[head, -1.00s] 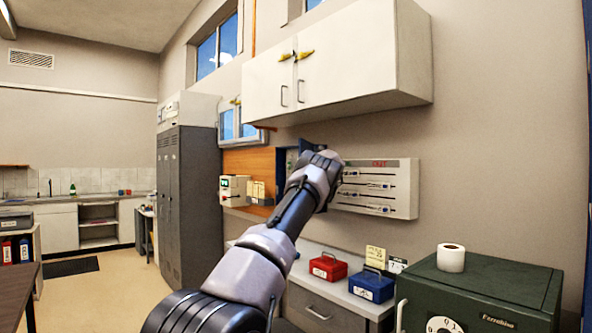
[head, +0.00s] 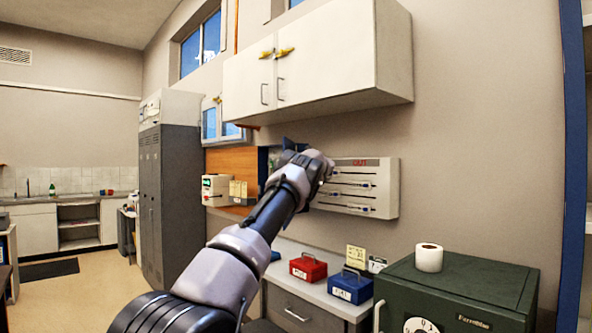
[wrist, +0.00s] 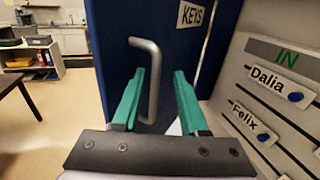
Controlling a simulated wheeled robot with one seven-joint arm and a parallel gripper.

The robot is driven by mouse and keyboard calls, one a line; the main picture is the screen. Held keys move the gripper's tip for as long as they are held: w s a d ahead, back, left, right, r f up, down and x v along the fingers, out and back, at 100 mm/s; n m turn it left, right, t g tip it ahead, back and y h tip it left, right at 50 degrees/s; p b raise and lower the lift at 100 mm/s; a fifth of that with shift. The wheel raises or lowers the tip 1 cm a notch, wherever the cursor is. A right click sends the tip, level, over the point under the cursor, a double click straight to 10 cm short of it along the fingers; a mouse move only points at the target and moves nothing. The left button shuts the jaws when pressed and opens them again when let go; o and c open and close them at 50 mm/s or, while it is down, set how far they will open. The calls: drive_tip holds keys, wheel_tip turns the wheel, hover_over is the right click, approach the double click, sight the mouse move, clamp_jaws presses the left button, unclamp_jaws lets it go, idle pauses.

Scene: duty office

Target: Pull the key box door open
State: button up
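The key box door (wrist: 115,85) is a dark blue panel with a white KEYS label (wrist: 195,14) near its upper right in the wrist view. Its grey bar handle (wrist: 152,85) stands upright on the door. My gripper (wrist: 161,72) has its two green fingers apart, with the handle between them. The handle looks nearer the left finger; I cannot tell whether they touch. A narrow pale strip shows along the door's right edge, and I cannot tell whether the door is ajar. In the head view, my wrist mostly hides the blue key box (head: 263,165).
The white in/out board (head: 385,190) is on the wall just right of the key box. White wall cupboards (head: 340,60) hang above my arm. Below are a red cash box (head: 308,268), a blue cash box (head: 350,287) and a green safe (head: 470,285).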

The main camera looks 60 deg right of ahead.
drive_tip(key=v, duration=1)
drive_tip(key=shift+s+a, duration=0.25)
drive_tip(key=shift+s, duration=0.05)
